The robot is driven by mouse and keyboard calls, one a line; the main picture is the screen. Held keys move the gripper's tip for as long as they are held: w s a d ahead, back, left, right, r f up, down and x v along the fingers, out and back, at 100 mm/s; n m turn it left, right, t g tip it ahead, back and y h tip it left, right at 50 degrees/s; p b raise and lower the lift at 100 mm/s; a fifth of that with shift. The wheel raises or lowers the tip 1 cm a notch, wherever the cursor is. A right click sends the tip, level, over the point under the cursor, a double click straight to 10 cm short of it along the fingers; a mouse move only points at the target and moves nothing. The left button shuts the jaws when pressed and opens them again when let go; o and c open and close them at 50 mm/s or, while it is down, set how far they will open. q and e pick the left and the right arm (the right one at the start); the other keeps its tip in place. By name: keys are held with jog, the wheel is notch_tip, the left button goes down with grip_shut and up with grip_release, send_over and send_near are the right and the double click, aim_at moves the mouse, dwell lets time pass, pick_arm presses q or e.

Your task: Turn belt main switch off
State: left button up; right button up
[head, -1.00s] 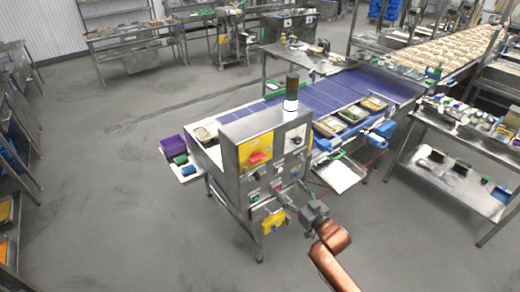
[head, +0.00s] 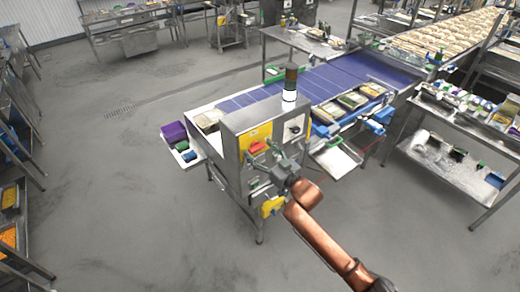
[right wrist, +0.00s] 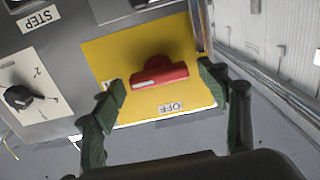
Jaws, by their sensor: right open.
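The belt main switch is a red rotary handle (right wrist: 160,77) on a yellow plate (right wrist: 115,52), close in front of my right gripper in the right wrist view. An OFF label (right wrist: 170,107) shows on the plate, upside down in this view. My right gripper (right wrist: 163,84) is open, with one green-padded finger on each side of the red handle; I cannot tell whether they touch it. In the head view the red handle (head: 257,147) shows on the steel control cabinet (head: 232,146), with my right gripper (head: 264,158) at its front. My left gripper is not in view.
A black selector knob (right wrist: 18,97) and a STEP label (right wrist: 39,18) sit beside the yellow plate. A signal tower (head: 290,84) stands on the cabinet. The blue conveyor belt (head: 320,82) with trays runs behind it. Open floor lies at the left.

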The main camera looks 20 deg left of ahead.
jog(key=shift+c, duration=0.2)
jog(key=c, duration=1.1)
jog(key=shift+n, duration=0.3)
jog(key=n+b, duration=0.1)
jog(key=n, duration=0.2)
jog(key=shift+a+f+n, duration=0.1)
jog(key=shift+n, duration=0.2)
jog(key=n+b, duration=0.1)
jog(key=n, duration=0.3)
jog(key=shift+n+b, duration=0.3)
jog(key=shift+b, duration=0.05)
jog(key=n+b, duration=0.1)
jog(key=n, duration=0.3)
jog(key=shift+s+f, duration=0.1)
jog(key=n, duration=0.5)
jog(key=shift+b, duration=0.35)
jog(key=shift+f, duration=0.1)
